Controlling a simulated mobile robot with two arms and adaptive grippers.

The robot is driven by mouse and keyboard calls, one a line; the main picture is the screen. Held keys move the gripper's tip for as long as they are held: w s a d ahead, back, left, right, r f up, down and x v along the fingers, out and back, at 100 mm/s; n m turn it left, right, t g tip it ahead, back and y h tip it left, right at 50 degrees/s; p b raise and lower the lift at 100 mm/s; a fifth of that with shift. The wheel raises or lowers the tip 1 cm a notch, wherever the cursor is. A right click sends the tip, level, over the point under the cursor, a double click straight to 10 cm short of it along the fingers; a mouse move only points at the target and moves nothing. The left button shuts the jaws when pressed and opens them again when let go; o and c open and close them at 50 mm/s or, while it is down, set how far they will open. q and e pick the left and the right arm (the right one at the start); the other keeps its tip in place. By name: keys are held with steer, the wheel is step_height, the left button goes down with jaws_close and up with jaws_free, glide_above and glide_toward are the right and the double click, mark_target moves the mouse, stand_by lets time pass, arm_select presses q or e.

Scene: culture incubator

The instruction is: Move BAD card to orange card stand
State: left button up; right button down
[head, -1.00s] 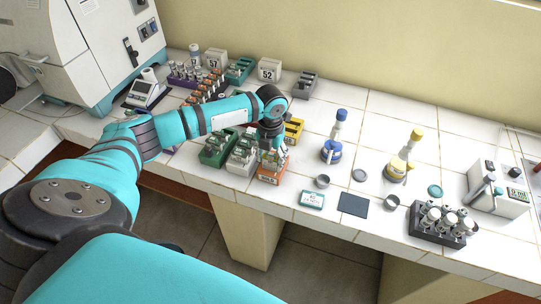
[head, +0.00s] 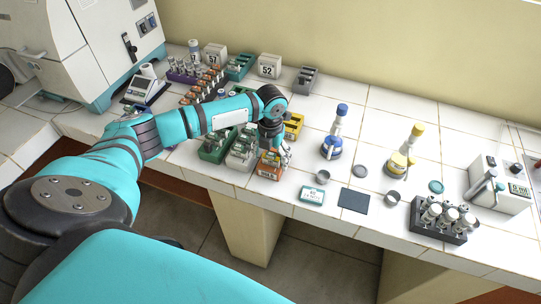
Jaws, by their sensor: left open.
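The orange card stand (head: 267,174) sits near the bench's front edge, at the end of a row of card stands. My left gripper (head: 280,153) points down over the orange stand and its contents. It is open, but its fingers are small and partly merge with what stands behind them. I cannot read any card as the BAD card; small cards and labels in the stands are too small to tell. My right gripper is not in view.
White (head: 240,160) and green (head: 213,152) stands are left of the orange one, a yellow stand (head: 294,122) behind.

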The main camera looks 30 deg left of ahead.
arm_select(q)
steer(key=shift+r, duration=0.3)
step_height(320, 180, up, 11)
steer(key=shift+r, duration=0.2)
stand_by(0.5)
